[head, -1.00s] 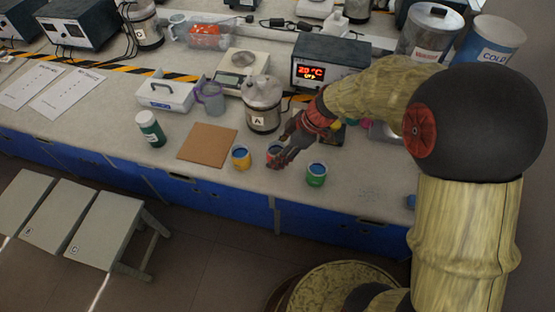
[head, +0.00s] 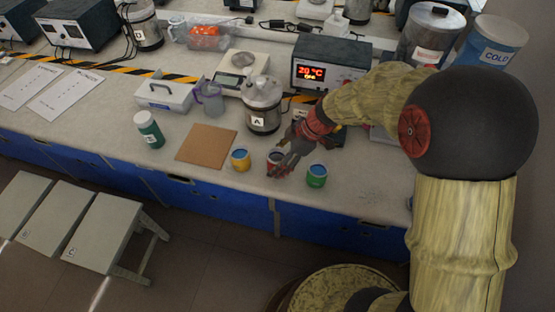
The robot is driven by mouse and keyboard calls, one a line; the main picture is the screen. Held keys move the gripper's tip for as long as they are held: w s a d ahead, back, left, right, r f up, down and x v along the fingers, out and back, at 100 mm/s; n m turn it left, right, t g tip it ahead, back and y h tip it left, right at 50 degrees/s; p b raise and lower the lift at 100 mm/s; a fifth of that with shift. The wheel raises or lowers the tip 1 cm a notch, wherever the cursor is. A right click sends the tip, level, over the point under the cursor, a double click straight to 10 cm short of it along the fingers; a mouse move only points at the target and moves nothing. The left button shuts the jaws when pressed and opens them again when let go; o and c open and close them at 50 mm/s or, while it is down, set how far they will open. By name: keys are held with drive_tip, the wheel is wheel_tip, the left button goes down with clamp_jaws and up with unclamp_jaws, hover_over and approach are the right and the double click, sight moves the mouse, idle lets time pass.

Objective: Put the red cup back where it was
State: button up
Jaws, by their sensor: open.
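The red cup (head: 275,155) stands on the bench between a yellow cup (head: 241,160) and a green cup (head: 316,176), all with blue insides. My gripper (head: 279,171) is open at the red cup, its fingers reaching down over it from the upper right. The fingers hide much of the cup, and I cannot tell whether they touch it.
A brown square board (head: 206,146) lies left of the cups, with a green bottle (head: 149,129) beyond it. A steel pot marked A (head: 262,105) and a temperature unit (head: 325,65) stand behind. The bench's front edge is close to the cups.

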drive_tip(key=shift+r, duration=0.1)
drive_tip(key=shift+d+r+p, duration=0.1)
drive_tip(key=shift+r+p, duration=0.15)
drive_tip(key=shift+p, duration=0.1)
drive_tip(key=w+p+v, duration=0.1)
drive_tip(key=p+v, duration=0.2)
drive_tip(key=v, duration=0.7)
drive_tip(key=s+d+r+m+t+h, duration=0.2)
drive_tip(key=s+d+r+m+h, duration=0.1)
drive_tip(key=s+r+m, duration=0.5)
drive_tip(key=s+d+r+m+t+h, duration=0.2)
drive_tip(key=s+d+r+m, duration=0.4)
drive_tip(key=s, duration=0.6)
wheel_tip(320, 180, up, 3)
drive_tip(key=shift+s+f+m+t+h, duration=0.2)
drive_tip(key=shift+m+t+h, duration=0.25)
drive_tip(key=shift+m, duration=0.75)
